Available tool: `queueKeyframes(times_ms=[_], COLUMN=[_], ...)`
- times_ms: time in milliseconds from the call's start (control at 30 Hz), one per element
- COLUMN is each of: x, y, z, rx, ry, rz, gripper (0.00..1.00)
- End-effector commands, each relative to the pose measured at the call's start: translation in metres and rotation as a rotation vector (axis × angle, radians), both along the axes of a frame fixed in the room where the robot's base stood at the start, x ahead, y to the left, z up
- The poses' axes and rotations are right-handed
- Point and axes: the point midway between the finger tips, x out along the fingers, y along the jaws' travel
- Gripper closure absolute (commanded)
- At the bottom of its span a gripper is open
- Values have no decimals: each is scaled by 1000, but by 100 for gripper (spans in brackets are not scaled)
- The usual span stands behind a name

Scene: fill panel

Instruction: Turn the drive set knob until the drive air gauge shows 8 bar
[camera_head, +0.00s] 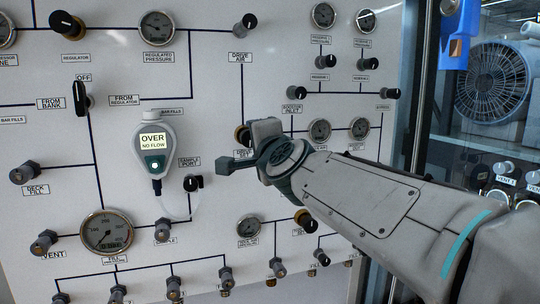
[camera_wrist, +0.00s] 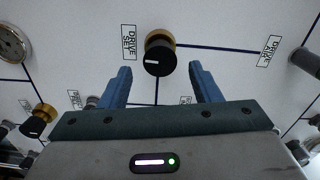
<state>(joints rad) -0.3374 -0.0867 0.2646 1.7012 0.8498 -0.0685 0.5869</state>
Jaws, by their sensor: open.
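The drive set knob (camera_wrist: 160,54) is black with a brass-coloured collar and sits beside the label "DRIVE SET" in the wrist view. In the head view the knob (camera_head: 242,137) is partly hidden by my gripper (camera_head: 249,150). My gripper is open, and its two blue fingers (camera_wrist: 162,82) stand on either side just below the knob in the wrist view, with gaps to it. I cannot tell for sure which gauge is the drive air gauge. A small gauge (camera_head: 249,226) below the gripper has a label too small to read, and its needle is unclear.
A grey handheld meter (camera_head: 155,147) showing "OVER NO FLOW" hangs left of my gripper, with a clear tube. A black drive air knob (camera_head: 246,22) is above. Two small gauges (camera_head: 320,130) (camera_head: 360,127) sit near my arm. Several valves line the panel's lower edge.

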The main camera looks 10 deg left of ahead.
Motion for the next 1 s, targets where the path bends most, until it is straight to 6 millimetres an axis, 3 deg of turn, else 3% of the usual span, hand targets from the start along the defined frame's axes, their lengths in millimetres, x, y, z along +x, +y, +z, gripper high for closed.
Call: queueKeyframes(times_ms=[500,700,1000], x=[-75,-88,-91], y=[-46,-54,-55], z=[0,0,0], rx=[2,1,0], ry=[-1,0,1], rz=[-2,0,1], gripper=[43,43,43])
